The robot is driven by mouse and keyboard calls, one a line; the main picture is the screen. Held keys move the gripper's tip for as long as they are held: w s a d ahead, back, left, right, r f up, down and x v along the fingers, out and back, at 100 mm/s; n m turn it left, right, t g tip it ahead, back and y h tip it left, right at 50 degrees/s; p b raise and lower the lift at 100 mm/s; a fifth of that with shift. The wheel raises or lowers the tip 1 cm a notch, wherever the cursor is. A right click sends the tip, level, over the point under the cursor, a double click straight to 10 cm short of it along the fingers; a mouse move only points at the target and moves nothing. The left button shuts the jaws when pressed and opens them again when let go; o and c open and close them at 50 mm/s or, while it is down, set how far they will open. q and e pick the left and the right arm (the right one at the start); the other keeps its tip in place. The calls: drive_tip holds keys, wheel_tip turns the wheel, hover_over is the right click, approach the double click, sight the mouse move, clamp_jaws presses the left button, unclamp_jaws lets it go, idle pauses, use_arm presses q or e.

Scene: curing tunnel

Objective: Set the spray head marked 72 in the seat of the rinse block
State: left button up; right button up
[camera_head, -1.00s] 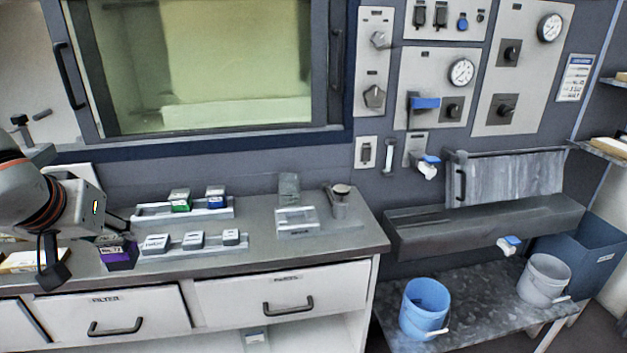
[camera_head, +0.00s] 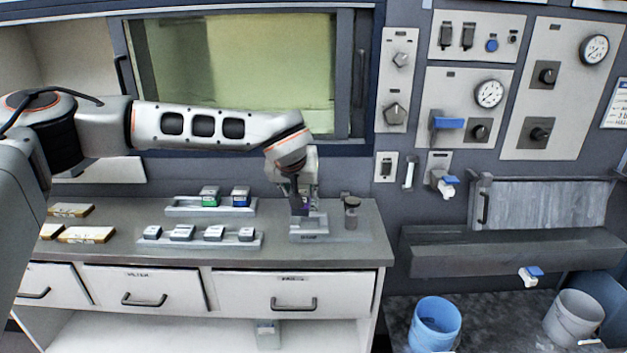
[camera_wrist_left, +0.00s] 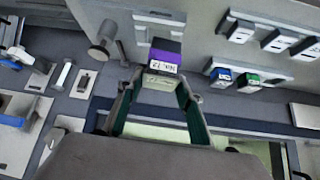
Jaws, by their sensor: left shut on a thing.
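My left gripper (camera_head: 303,207) is shut on a purple spray head (camera_head: 305,210) with a pale label, held over the grey rinse block (camera_head: 309,238) near the right end of the counter. In the left wrist view, the spray head (camera_wrist_left: 167,52) sits between the fingertips of the left gripper (camera_wrist_left: 160,80), and its label seems to read 72. The rinse block (camera_wrist_left: 160,18) lies just beyond it. The gripper partly hides the block's seat, and I cannot tell whether the spray head touches it. My right gripper is not in view.
A dark-topped metal post (camera_head: 351,212) stands close to the block's right. To the left are a front rack (camera_head: 160,243) with several grey-topped heads and a back rack (camera_head: 180,209) with a green and a blue one. Yellowish boxes (camera_head: 86,235) lie far left.

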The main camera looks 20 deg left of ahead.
sight(309, 206)
use_arm(q)
drive_tip(key=shift+n, duration=0.4)
drive_tip(key=w, duration=0.1)
drive_tip(key=w+f+p, duration=0.1)
drive_tip(key=w, duration=0.1)
drive_tip(key=w+f, duration=0.1)
drive_tip(key=w, duration=0.1)
drive_tip(key=shift+d+f, duration=0.1)
drive_tip(key=shift+d, duration=0.1)
drive_tip(key=f+b, duration=0.1)
drive_tip(key=f, duration=0.1)
drive_tip(key=w+f+b, duration=0.1)
drive_tip(key=shift+f+y+b, duration=0.3)
drive_tip(key=shift+f, duration=0.1)
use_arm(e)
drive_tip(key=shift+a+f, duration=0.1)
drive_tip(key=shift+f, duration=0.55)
use_arm(q)
drive_tip(key=shift+s, duration=0.1)
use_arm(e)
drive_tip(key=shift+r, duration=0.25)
use_arm(q)
drive_tip(key=shift+f, duration=0.25)
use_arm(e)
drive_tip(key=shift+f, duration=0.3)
use_arm(q)
drive_tip(key=shift+f, duration=0.5)
